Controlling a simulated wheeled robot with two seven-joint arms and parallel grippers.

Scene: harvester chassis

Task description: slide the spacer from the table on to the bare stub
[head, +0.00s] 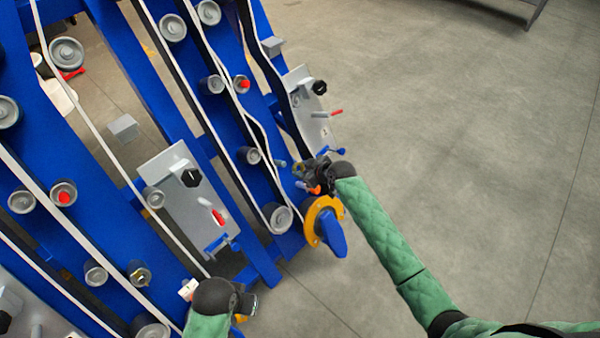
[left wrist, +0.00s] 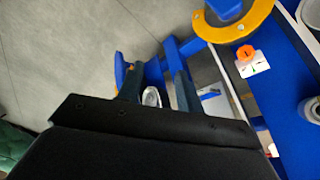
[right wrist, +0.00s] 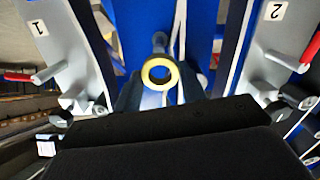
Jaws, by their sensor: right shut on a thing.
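The spacer, a pale yellow ring (right wrist: 175,75), shows face-on between the fingertips of my right gripper (right wrist: 157,88) in the right wrist view. That gripper is shut on it. A grey stub (right wrist: 159,42) shows just beyond the ring, slightly above its hole in the picture; the ring looks apart from it. In the head view my right gripper (head: 304,174) is at the right edge of the blue chassis, close to a short stub (head: 280,163). My left gripper (head: 244,306) is low in the head view; its fingers (left wrist: 157,88) are spread in the left wrist view, with nothing visibly held.
Blue chassis beams (head: 255,265) carry rollers and pale belts. Grey panels marked 1 (right wrist: 70,50) and 2 (right wrist: 255,70) flank the right gripper. An orange ring plate with a blue lever (head: 331,235) is just below it. The floor at right is clear.

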